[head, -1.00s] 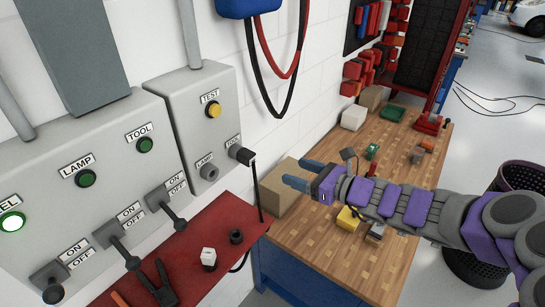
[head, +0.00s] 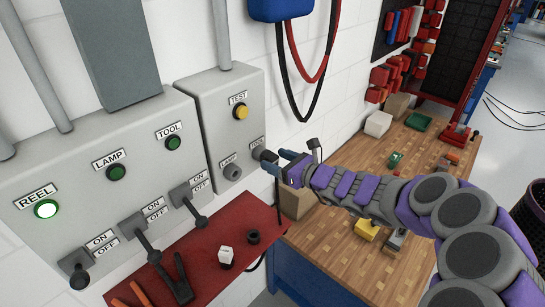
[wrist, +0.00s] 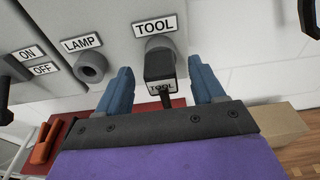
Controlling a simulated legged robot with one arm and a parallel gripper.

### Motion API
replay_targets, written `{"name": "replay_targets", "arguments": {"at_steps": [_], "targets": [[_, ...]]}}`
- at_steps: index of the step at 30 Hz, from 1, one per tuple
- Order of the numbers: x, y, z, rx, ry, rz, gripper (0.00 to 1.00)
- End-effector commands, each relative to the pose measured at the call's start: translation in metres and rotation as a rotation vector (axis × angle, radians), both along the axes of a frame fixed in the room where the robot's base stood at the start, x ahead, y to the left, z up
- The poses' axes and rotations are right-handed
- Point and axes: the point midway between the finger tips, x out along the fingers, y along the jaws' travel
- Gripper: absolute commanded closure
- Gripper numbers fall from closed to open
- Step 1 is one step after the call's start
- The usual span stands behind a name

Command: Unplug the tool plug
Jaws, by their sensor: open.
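The black tool plug (wrist: 160,66), marked TOOL, sits in the grey socket under the TOOL label (wrist: 155,25). In the head view the plug (head: 266,158) is at the lower right of the small grey box, partly hidden by my fingers. My gripper (wrist: 161,84) is open, with one blue finger on each side of the plug. Gaps show between the plug and both fingers. In the head view my gripper (head: 281,162) reaches the plug from the right. The LAMP socket (wrist: 91,66) beside it is empty.
A wooden bench (head: 330,245) stands at right.

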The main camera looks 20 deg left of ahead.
Motion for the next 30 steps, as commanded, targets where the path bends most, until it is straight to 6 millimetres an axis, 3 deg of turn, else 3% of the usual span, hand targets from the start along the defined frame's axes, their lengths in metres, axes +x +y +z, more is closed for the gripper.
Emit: {"name": "replay_targets", "arguments": {"at_steps": [7,17,30], "targets": [[0.009,0.018,-0.002,0.001,-0.002,-0.002,0.32],[0.01,0.02,-0.002,0.002,-0.001,-0.002,0.32],[0.01,0.02,-0.003,0.001,-0.001,-0.002,0.74]]}}
